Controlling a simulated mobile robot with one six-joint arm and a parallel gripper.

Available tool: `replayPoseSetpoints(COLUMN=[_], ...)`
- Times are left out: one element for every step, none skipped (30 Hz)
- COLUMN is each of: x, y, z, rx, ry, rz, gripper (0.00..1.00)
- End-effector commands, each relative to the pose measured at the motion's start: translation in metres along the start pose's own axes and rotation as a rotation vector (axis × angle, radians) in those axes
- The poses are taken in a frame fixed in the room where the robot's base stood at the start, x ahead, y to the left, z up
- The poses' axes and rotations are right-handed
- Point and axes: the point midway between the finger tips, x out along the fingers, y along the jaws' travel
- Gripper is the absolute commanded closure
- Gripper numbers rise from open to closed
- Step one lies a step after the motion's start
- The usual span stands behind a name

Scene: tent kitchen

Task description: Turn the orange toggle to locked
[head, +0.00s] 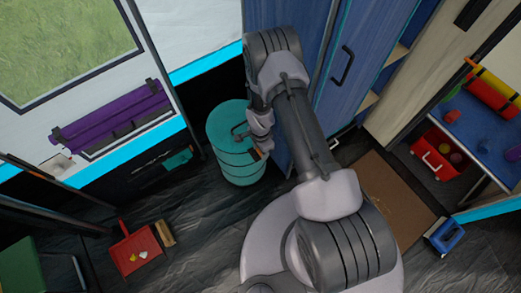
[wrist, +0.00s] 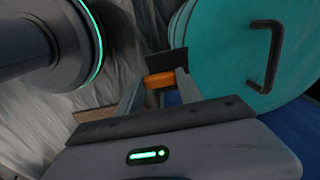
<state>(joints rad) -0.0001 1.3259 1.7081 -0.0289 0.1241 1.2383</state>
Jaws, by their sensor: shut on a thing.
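The orange toggle (wrist: 160,79) shows in the wrist view between the two fingers of my gripper (wrist: 158,84), in front of a small dark plate (wrist: 167,60). My gripper is shut on the toggle. A teal drum (wrist: 225,55) with a dark handle (wrist: 267,55) fills the right of the wrist view. In the head view the drum (head: 226,122) stands on the floor, and my gripper (head: 257,146) is at its right side. Only a bit of orange shows there. I cannot read whether the toggle is at locked.
A blue cabinet door (head: 352,60) stands right of the drum. A purple roll (head: 110,115) hangs on the left wall. A red dustpan (head: 136,252) lies on the floor at lower left. A red box (head: 438,158) sits in the right shelf. Dark floor is clear around the drum's front.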

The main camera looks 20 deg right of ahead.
Motion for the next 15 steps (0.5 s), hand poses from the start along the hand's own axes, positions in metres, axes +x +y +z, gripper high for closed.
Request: replayPoseSetpoints(x=[-0.0002,-0.0002,-0.0002,-0.0002,-0.0002,-0.0002,-0.0002,-0.0002,-0.0002,-0.0002,-0.0002,-0.0002,-0.0002,-0.0001,-0.0001], y=[-0.0004,-0.0004,-0.0003,-0.0004,-0.0003,-0.0003,-0.0003,-0.0003,-0.0003,-0.0003,-0.0003,-0.0003,-0.0002,-0.0002,-0.0002], z=[-0.0003,-0.0003,-0.0003,-0.0003,-0.0004,-0.0004,-0.0004,-0.0004,-0.0004,-0.0004,-0.0003,-0.0003,-0.0003,-0.0002,-0.0002], rx=[0.002,0.002,0.002,0.002,0.002,0.002,0.002,0.002,0.002,0.002,0.002,0.002,0.002,0.001,0.001], ry=[0.000,0.000,0.000,0.000,0.000,0.000,0.000,0.000,0.000,0.000,0.000,0.000,0.000,0.000,0.000], rz=[-0.001,-0.001,-0.001,-0.001,-0.001,-0.001,-0.001,-0.001,-0.001,-0.001,-0.001,-0.001,-0.001,0.000,0.000], gripper=[0.97,0.97,0.97,0.97,0.97,0.97,0.97,0.97,0.51,0.45,0.39,0.35,0.35,0.35,0.35])
